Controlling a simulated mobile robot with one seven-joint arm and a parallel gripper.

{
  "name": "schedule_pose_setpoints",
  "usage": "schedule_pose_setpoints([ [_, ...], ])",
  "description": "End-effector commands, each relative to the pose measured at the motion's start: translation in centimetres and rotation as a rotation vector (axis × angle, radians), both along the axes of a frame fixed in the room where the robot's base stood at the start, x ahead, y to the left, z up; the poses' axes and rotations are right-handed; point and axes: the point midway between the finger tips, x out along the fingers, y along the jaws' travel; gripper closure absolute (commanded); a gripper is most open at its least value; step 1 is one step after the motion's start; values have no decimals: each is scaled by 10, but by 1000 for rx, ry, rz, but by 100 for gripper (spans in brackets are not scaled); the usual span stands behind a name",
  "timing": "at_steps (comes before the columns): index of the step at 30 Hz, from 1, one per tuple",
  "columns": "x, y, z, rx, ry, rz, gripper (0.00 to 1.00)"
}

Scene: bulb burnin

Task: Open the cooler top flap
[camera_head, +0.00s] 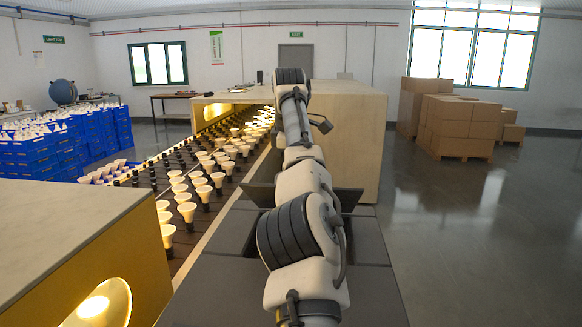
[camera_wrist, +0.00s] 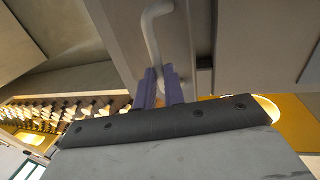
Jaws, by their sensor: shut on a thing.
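The cooler top (camera_head: 372,282) is a run of dark grey panels below my arm in the head view. A dark panel, apparently the flap (camera_head: 347,198), stands tilted up from it on both sides of my arm, with a dark gap in front. In the wrist view, a grey bent handle (camera_wrist: 152,22) runs along a grey panel (camera_wrist: 120,35). My gripper's purple fingers (camera_wrist: 161,86) are shut on the lower end of this handle. The gripper is hidden behind my arm in the head view, and the flap's exact angle is hard to judge.
A conveyor (camera_head: 150,180) with rows of lit bulbs runs along the left of the cooler top. A large beige housing (camera_head: 350,125) stands ahead. A counter (camera_head: 60,225) is at near left. Cardboard boxes (camera_head: 462,125) stand at back right; the floor at right is clear.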

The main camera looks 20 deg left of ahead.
Motion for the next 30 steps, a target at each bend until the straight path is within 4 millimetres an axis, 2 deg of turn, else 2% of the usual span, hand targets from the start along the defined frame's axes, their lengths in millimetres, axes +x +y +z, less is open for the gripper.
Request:
schedule_pose_setpoints([
  [1,3,-1,-10,-2,6,-4,100],
  [15,4,-1,-9,0,6,-4,100],
  [16,4,-1,-9,0,6,-4,86],
  [20,3,-1,-8,0,5,-3,69],
  [30,2,0,-4,1,2,-1,67],
])
